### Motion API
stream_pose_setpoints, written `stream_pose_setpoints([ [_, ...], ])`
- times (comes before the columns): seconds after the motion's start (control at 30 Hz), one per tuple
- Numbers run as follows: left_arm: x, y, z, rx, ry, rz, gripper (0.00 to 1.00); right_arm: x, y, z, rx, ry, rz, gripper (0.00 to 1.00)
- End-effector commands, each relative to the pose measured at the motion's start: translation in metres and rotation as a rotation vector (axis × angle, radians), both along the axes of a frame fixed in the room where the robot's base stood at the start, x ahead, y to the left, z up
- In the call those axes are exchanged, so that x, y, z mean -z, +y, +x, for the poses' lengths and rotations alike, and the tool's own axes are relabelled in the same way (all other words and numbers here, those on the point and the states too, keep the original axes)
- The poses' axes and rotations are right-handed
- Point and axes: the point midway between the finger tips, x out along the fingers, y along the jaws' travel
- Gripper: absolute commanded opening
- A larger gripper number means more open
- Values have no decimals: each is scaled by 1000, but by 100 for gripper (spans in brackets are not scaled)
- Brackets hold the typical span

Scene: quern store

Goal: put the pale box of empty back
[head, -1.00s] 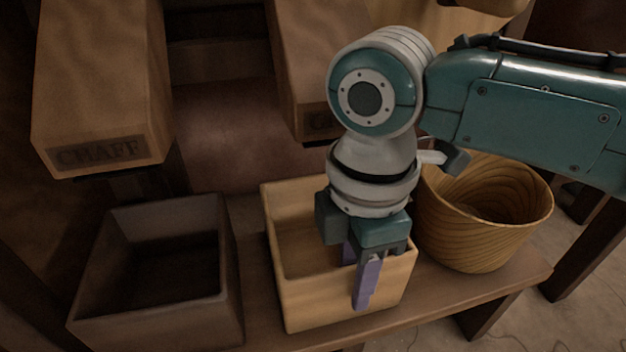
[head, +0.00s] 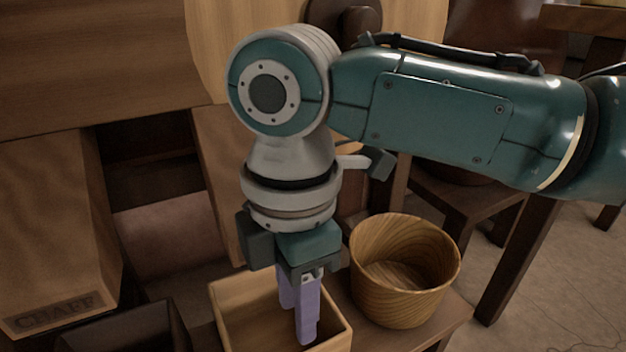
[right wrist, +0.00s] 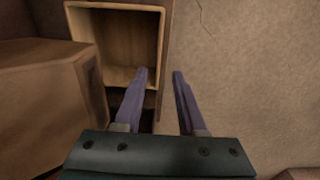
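The pale box (head: 225,298) is an open-topped wooden box on the bench, cut off by the bottom edge of the head view. The part of its inside that shows is bare. My right gripper (head: 297,328) points down over its near right part, its purple fingers overlapping the rim; I cannot tell whether they touch it. In the right wrist view the fingers (right wrist: 161,73) stand apart with nothing gripped between them. The box (right wrist: 120,75) lies beyond, mostly left of them. My left gripper is not in view.
A round wooden tub (head: 400,290) stands right of the box. A dark open box (head: 125,330) stands at its left. A wooden chute marked CHAFF (head: 50,240) hangs over the left side. Bare floor (head: 560,270) lies at the right.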

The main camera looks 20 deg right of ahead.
Motion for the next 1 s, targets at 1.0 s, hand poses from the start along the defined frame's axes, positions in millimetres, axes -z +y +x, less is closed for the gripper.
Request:
stream_pose_setpoints([
  [1.0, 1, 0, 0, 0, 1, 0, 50, 6, -85, -158, 1419, -236, 233, 40],
])
